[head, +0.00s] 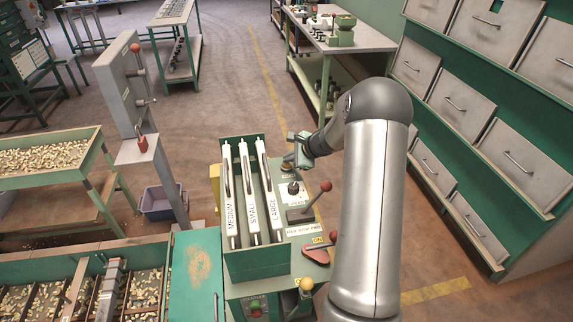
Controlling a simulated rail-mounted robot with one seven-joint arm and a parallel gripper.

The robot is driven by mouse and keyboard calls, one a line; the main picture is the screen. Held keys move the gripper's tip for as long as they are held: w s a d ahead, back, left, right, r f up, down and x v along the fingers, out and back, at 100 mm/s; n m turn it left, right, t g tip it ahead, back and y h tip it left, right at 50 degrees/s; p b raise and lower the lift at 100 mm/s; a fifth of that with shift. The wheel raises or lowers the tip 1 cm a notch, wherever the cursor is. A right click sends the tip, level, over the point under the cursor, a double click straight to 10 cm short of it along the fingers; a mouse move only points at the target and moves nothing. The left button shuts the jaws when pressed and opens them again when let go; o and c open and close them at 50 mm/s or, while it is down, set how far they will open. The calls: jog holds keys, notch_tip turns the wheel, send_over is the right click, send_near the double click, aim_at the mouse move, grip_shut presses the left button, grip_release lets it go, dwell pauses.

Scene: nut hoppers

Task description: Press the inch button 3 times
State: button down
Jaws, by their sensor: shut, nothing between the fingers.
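My gripper (289,164) is at the far end of the green control panel (268,291), shut and empty, with its fingers pointing down. A small yellow label (288,176) lies right by the fingertips; its text is too small to read for certain. The inch button is not clearly visible; the fingers seem to cover that spot. I cannot tell whether they touch it. Nearer on the panel are a black knob (293,188) by a speed label and a red-knobbed lever (317,198) above a REV STOP FWD plate (304,231).
A green rack with MEDIUM, SMALL and LARGE slides (230,205) stands just left of the controls. Another red-handled lever (322,246) by an ON label and a yellow knob (306,285) are nearer. Bins of nuts (45,158) lie left; grey drawers (468,110) line the right.

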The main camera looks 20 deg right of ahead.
aim_at(289, 165)
jog(key=shift+f+b, duration=0.4)
jog(key=shift+r, duration=0.15)
dwell(0.5)
jog(key=shift+r+p, duration=0.5)
jog(key=shift+r, duration=0.3)
jog(key=shift+r+p, duration=1.6)
jog(key=shift+r, duration=0.95)
jog(key=shift+f, duration=0.1)
